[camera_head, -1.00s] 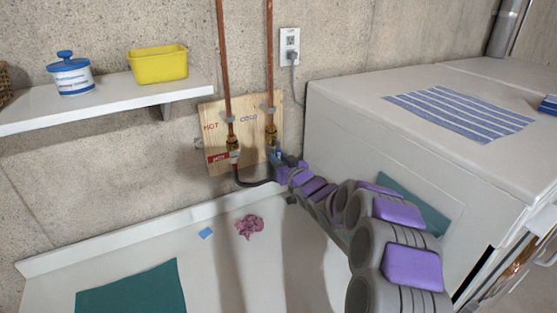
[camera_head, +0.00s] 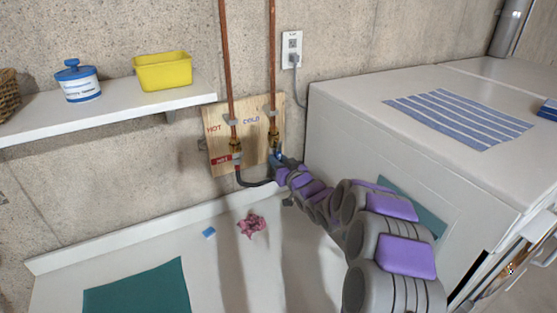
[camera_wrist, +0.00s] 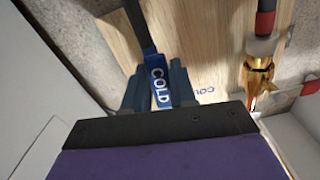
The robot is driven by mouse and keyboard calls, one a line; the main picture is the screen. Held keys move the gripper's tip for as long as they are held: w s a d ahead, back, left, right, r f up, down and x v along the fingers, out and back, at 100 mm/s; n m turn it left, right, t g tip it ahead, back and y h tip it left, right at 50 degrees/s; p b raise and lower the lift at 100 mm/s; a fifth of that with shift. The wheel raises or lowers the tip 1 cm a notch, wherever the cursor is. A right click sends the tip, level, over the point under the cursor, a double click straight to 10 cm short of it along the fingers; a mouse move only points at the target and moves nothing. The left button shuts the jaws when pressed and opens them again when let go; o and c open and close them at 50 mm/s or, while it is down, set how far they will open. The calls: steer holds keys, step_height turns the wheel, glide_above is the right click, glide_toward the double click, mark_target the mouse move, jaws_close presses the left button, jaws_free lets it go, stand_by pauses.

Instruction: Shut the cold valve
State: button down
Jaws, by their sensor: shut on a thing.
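The cold valve (camera_head: 275,136) is a brass fitting on the right copper pipe, below the word COLD on a wooden board. Its blue handle (camera_wrist: 159,88), marked COLD, sits between the dark fingers of my gripper (camera_wrist: 156,92) in the wrist view. My gripper (camera_head: 283,163) is shut on this handle and hides most of it in the head view. The handle's exact angle to the pipe is hard to tell. The hot valve (camera_head: 235,146) is on the left pipe, with a red handle (camera_head: 221,161) pointing left.
A dark hose (camera_head: 252,184) loops below the valves. A white appliance (camera_head: 340,130) stands close on the right of my arm. An outlet (camera_head: 292,48) with a plugged cord is above. A shelf (camera_head: 110,118) is at left.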

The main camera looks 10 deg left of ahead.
steer(key=c, duration=1.1)
jaws_free()
steer(key=shift+f, duration=0.4)
steer(key=shift+o, duration=0.5)
steer(key=shift+r, duration=0.25)
steer(key=p+v, duration=0.2)
steer(key=v, duration=1.5)
steer(key=shift+s+d, duration=0.1)
steer(key=shift+s, duration=0.05)
